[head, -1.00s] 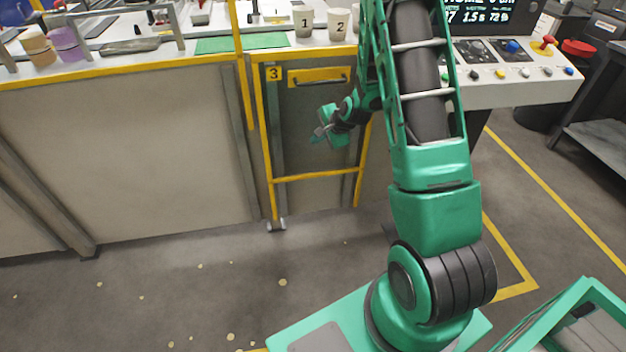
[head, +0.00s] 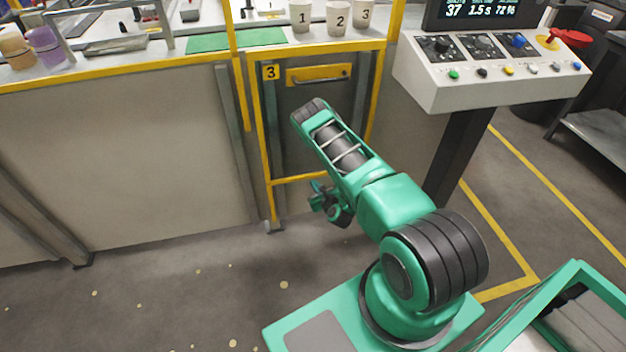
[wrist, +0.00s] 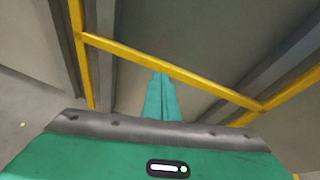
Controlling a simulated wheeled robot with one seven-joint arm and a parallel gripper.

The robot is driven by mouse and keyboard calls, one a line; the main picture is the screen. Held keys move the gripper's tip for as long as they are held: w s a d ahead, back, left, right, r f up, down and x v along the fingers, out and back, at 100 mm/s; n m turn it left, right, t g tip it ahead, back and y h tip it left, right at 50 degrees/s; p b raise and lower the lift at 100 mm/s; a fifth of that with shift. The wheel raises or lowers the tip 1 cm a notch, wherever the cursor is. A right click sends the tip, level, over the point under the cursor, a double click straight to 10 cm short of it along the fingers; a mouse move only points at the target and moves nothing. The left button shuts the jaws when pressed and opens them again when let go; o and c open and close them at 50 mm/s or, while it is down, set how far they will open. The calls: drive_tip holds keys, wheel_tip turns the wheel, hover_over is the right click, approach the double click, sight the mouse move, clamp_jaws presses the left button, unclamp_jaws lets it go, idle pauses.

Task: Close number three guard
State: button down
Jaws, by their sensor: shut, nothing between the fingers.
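The number three guard is a yellow frame (head: 261,140) at the front of the bench, with a "3" plate (head: 269,72) at its upper left. A grey panel with a yellow handle plate (head: 318,75) shows within it. I cannot tell how far the guard stands open. My gripper (head: 316,198) is low, by the guard's lower left part, just below its lower crossbar (head: 295,180). My arm hides much of the guard's middle and right. In the wrist view, the green fingers (wrist: 162,98) are together and empty, below the slanting yellow bar (wrist: 170,68) in the picture. Contact is unclear.
Cups numbered 1 (head: 301,15), 2 (head: 339,18) and 3 (head: 365,14) stand on the bench above the guard. A control console (head: 490,75) with buttons is at the right.

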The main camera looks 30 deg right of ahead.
drive_tip(key=s+d+f+m+h, duration=0.1)
drive_tip(key=s+d+f+m, duration=0.1)
drive_tip(key=s+f+m, duration=0.15)
drive_tip(key=w+d, duration=0.2)
drive_tip(key=w, duration=0.6)
drive_tip(key=shift+w+d+h, duration=0.2)
drive_tip(key=shift+w+h, duration=0.2)
idle(0.5)
